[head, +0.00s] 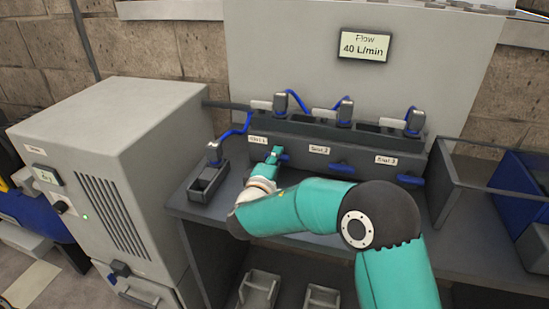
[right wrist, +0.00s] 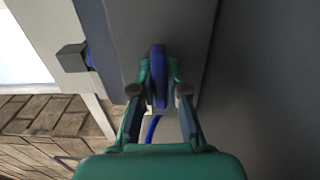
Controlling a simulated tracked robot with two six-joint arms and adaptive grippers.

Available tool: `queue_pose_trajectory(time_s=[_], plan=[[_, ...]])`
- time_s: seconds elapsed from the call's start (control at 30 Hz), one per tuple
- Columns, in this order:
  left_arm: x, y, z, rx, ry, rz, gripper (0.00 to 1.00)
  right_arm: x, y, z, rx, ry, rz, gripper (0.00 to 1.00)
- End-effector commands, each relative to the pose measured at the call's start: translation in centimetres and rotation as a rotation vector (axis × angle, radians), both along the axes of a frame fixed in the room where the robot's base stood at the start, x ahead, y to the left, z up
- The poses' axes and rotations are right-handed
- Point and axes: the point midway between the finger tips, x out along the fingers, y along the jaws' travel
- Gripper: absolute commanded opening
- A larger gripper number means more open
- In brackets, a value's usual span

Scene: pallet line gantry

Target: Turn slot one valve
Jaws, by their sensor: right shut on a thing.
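The dark manifold block (head: 300,143) stands on the bench with white labels for slots 1, 2 and 3. The slot 1 label (head: 257,140) is at its left end. My right gripper (head: 275,155) reaches the block front just right of this label. In the right wrist view, my right gripper (right wrist: 159,85) is shut on the blue slot 1 valve handle (right wrist: 158,70), with a finger on each side. In the head view the fingers hide part of that handle. The slot 2 valve (head: 341,168) and slot 3 valve (head: 410,180) are blue handles. My left gripper is out of view.
A display (head: 364,45) reads Flow 40 L/min. Several grey connectors with blue hoses stand along the block top. A small dark holder (head: 207,182) with a connector is at the bench's left. A grey cabinet (head: 110,165) stands left, an open dark bin (head: 480,180) right.

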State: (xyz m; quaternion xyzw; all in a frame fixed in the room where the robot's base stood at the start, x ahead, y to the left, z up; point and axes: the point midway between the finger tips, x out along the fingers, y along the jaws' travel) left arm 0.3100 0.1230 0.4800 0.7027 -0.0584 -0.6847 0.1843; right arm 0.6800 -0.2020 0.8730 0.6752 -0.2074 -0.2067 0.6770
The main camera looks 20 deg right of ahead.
Motion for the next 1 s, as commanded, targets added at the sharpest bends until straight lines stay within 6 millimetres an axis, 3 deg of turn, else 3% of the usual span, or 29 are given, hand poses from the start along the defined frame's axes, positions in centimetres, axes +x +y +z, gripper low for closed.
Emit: queue_pose_trajectory(time_s=[0.37,1.0], plan=[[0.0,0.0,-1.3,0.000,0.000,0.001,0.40,0.0,-0.2,-0.5,-0.102,0.075,0.003,0.00],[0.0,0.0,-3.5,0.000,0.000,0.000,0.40,-0.1,-0.4,-0.4,-0.574,0.396,-0.001,0.00]])
